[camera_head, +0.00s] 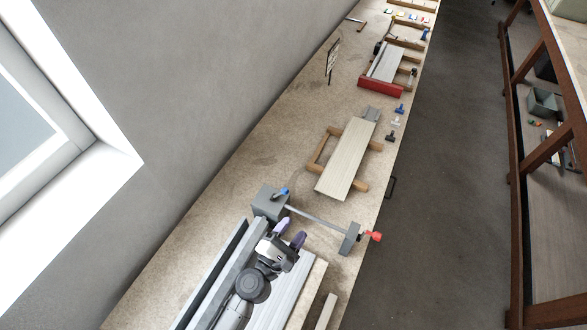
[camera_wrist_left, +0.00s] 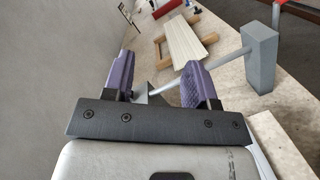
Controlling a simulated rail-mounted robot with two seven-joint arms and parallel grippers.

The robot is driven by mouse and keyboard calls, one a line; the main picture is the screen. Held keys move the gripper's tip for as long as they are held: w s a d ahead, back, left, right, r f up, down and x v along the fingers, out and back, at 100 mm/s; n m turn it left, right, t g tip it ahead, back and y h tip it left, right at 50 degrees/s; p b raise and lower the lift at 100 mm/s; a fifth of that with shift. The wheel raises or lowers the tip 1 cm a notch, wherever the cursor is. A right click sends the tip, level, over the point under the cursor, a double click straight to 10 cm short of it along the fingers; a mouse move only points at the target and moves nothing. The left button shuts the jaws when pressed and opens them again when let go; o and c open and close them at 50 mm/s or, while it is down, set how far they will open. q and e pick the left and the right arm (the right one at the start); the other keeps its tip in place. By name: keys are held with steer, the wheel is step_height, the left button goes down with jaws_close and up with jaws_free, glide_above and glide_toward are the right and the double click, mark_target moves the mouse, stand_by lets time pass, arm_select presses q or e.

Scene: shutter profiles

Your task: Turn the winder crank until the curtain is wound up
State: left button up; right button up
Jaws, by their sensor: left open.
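A winder stands at the front of the bench. It has a grey block (camera_head: 268,203) with a blue piece (camera_head: 281,191) on top, a thin grey shaft (camera_head: 318,218), and a second grey block (camera_head: 350,239) at the right. A red handle (camera_head: 374,236), which looks like the crank, sticks out beyond that block. My left gripper (camera_head: 290,233) is open and empty, just below the shaft's left part. In the left wrist view its purple fingers (camera_wrist_left: 158,78) are apart, with the shaft (camera_wrist_left: 232,62) passing behind them. No curtain can be made out clearly. My right gripper is out of view.
A pale slatted panel (camera_head: 345,160) lies on a wooden frame farther along the bench. A red-fronted frame (camera_head: 380,87) and small clips (camera_head: 392,136) lie beyond. Long grey profiles (camera_head: 225,275) lie beside my left arm. The wall bounds the left; the aisle lies right.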

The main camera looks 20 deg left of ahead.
mark_target(284, 194)
arm_select(q)
steer(key=a+f+n+y, duration=0.2)
steer(key=a+n+y, duration=0.45)
steer(key=n, duration=0.25)
steer(key=shift+n, duration=0.4)
steer(key=w, duration=1.3)
steer(key=shift+w+r, duration=0.25)
steer(key=shift+w, duration=0.1)
steer(key=shift+c, duration=0.4)
jaws_close()
